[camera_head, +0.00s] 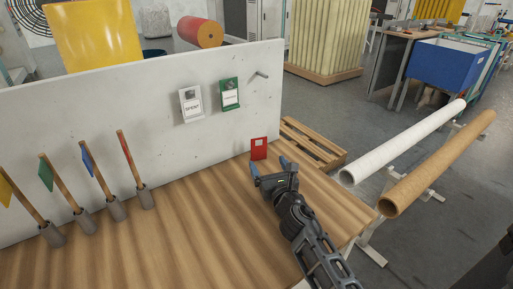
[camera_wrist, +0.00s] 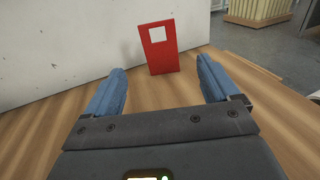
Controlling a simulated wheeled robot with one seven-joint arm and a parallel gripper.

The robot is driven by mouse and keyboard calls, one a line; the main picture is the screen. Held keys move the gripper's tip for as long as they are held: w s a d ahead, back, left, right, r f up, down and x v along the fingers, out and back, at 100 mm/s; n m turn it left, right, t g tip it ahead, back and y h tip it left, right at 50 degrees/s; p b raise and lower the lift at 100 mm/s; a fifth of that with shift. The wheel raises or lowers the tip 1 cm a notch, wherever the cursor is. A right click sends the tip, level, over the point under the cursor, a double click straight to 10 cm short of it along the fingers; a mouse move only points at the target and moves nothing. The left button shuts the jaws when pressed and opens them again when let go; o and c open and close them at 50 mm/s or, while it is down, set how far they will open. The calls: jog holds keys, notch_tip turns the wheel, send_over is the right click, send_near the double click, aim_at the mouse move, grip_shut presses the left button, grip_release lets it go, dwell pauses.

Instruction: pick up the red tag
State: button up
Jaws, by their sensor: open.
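The red tag (camera_head: 259,148) stands upright on the wooden table near the foot of the white wall panel. In the wrist view the red tag (camera_wrist: 160,50) shows a small white square near its top and leans slightly. My gripper (camera_head: 270,168) is open and empty, just in front of the tag. In the wrist view my gripper (camera_wrist: 160,88) has its two blue fingers spread wide, with the tag beyond the fingertips and roughly midway between them. The tag's back is hidden.
A white tag (camera_head: 191,103) and a green tag (camera_head: 229,94) hang on the panel (camera_head: 130,90), beside an empty peg (camera_head: 260,75). Several flags in holders (camera_head: 135,175) stand at the left of the table (camera_head: 190,240). A pallet (camera_head: 312,143) and two long rolls (camera_head: 440,160) lie beyond it.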

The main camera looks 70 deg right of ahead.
aim_at(259, 146)
jog(key=shift+p+x, duration=0.4)
jog(key=shift+x, duration=3.45)
jog(key=shift+c, duration=0.4)
jog(key=c, duration=1.1)
jog(key=shift+r, duration=0.2)
jog(key=shift+r+p, duration=0.55)
jog(key=shift+p, duration=0.15)
notch_tip(259, 146, up, 3)
jog(key=p, duration=0.2)
jog(key=shift+s+p, duration=0.15)
jog(key=shift+p, duration=0.2)
jog(key=shift+s+d+r, duration=0.65)
jog(key=shift+s+r, duration=0.45)
jog(key=shift+s, duration=0.7)
jog(key=shift+s+d+r, duration=0.6)
jog(key=shift+s+r, duration=0.5)
jog(key=shift+s, duration=0.7)
jog(key=shift+s+d+r, duration=0.65)
jog(key=shift+s+r, duration=0.45)
jog(key=shift+s, duration=0.65)
